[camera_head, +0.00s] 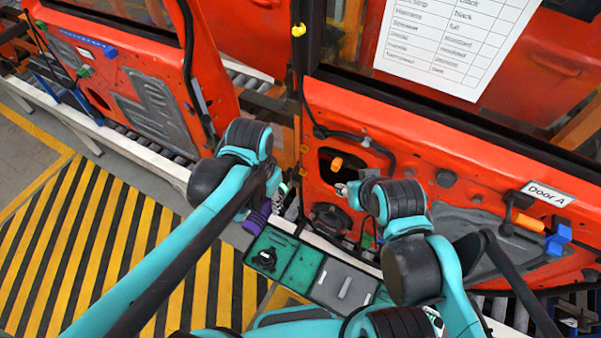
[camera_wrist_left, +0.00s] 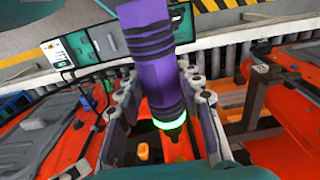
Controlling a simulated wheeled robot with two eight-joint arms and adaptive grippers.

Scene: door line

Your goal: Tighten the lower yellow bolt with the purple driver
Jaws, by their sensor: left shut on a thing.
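The purple driver (camera_head: 257,217) is in my left gripper (camera_head: 277,192), beside the near edge of the red door. In the left wrist view the driver (camera_wrist_left: 155,65) fills the middle, with a glowing green ring near its lower end. The left gripper's fingers (camera_wrist_left: 162,110) close on it from both sides. A yellow bolt (camera_head: 299,30) shows high on the door's edge. I cannot make out the lower yellow bolt for sure; the arm and gripper cover part of the edge. My right gripper (camera_head: 344,190) is in front of the door's inner panel; its jaws are too small to read.
The red door (camera_head: 430,150) labelled Door A stands at right, with a paper sheet (camera_head: 455,40) above. A green tray (camera_head: 303,268) with compartments lies below the grippers. Another red door (camera_head: 130,85) stands at left. Striped floor (camera_head: 100,240) is clear at lower left.

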